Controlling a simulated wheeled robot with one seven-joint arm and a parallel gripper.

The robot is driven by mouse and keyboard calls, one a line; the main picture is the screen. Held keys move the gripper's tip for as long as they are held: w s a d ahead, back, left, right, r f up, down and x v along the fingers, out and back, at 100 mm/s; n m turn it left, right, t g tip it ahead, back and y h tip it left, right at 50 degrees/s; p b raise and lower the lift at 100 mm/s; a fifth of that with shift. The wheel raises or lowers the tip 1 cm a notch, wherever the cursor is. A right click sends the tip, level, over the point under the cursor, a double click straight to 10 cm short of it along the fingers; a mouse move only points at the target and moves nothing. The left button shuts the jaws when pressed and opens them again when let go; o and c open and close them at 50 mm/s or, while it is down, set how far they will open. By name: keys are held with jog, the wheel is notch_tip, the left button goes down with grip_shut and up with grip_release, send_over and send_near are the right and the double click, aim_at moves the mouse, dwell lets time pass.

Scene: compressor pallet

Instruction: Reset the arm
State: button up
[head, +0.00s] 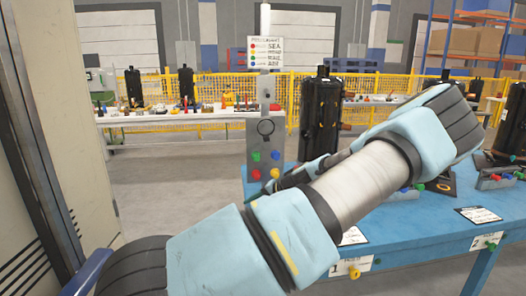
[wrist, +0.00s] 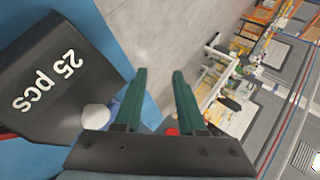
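My arm crosses the head view from the lower left to the upper right, with light blue covers and a grey-white link, above a blue table (head: 420,225). My gripper (wrist: 159,75) shows in the wrist view with two green fingers apart and nothing between them. The fingers point past the blue table edge toward the grey floor.
A grey post (head: 262,150) with coloured buttons and a sign stands at the table's left end. A black upright unit (head: 322,112) stands behind my arm. A black box marked "25 pcs" (wrist: 55,75) is left of the fingers. A tall beige cabinet (head: 75,120) stands at left.

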jog(key=s+a+n+g+h, duration=0.3)
jog(key=s+a+g+h, duration=0.15)
jog(key=s, duration=0.65)
jog(key=s+r+t+h, duration=0.2)
jog(key=s+r+h, duration=0.2)
jog(key=s+r, duration=0.75)
notch_tip(320, 180, down, 9)
jog(key=g+b, duration=0.1)
jog(key=b, duration=0.9)
notch_tip(320, 180, up, 12)
jog(key=p, duration=1.2)
jog(key=shift+w+d+f+p, duration=0.15)
jog(key=shift+d+f+p, duration=0.05)
jog(key=shift+d+p, duration=0.15)
